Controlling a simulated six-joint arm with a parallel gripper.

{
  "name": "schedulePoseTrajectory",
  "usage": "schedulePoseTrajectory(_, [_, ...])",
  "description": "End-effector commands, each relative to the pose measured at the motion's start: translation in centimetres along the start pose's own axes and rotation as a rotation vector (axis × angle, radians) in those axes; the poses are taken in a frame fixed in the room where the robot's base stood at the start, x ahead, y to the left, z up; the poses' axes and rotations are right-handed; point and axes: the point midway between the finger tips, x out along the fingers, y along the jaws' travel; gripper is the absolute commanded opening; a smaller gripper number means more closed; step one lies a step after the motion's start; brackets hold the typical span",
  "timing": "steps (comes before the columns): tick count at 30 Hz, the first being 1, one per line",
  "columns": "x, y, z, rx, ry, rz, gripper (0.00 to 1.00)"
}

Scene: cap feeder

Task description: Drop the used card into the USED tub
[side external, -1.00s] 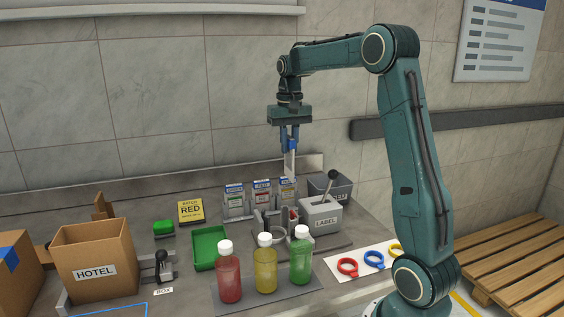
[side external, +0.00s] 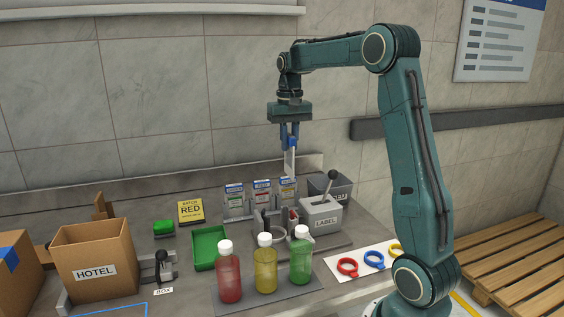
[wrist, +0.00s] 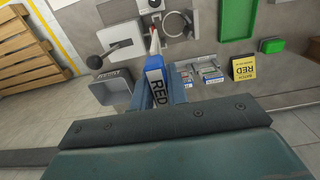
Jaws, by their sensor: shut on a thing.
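My gripper (side external: 289,143) is shut on the used card (side external: 290,163), a pale upright strip hanging below the blue fingers. The USED tub (side external: 343,190) is a dark grey open box at the back right, below and right of the card, partly hidden by the label unit. In the wrist view the tub (wrist: 112,87) lies to the left of the card. The card is above the bench, apart from the tub.
The grey LABEL unit (side external: 320,217) with a raised lever stands in front of the tub. Card holders (side external: 262,197) stand below and left of my gripper. Red, yellow and green bottles (side external: 265,265) stand in front. A green tray (side external: 209,248) and HOTEL box (side external: 95,262) are left.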

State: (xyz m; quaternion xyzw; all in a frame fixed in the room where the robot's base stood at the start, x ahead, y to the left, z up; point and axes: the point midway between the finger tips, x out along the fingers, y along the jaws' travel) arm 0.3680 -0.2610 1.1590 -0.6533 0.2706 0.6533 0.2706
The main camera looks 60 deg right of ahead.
Motion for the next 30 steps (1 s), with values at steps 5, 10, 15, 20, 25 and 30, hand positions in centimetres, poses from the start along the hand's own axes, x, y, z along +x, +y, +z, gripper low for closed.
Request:
schedulePoseTrajectory(5, [0.0, 0.0, 0.0, 0.0, 0.0, 0.0, 0.0])
schedulePoseTrajectory(10, [0.1, 0.1, -0.2, 0.001, 0.0, 0.0, 0.0])
schedulePoseTrajectory(15, [0.4, 0.8, -1.3, 0.002, -0.001, 0.0, 0.0])
schedulePoseTrajectory(20, [1.0, 2.2, -3.5, 0.004, -0.001, 0.0, 0.0])
schedulePoseTrajectory(25, [2.3, 4.5, -6.6, 0.005, -0.001, 0.0, 0.0])
schedulePoseTrajectory(30, [3.9, 7.5, -9.7, 0.004, -0.002, 0.0, 0.0])
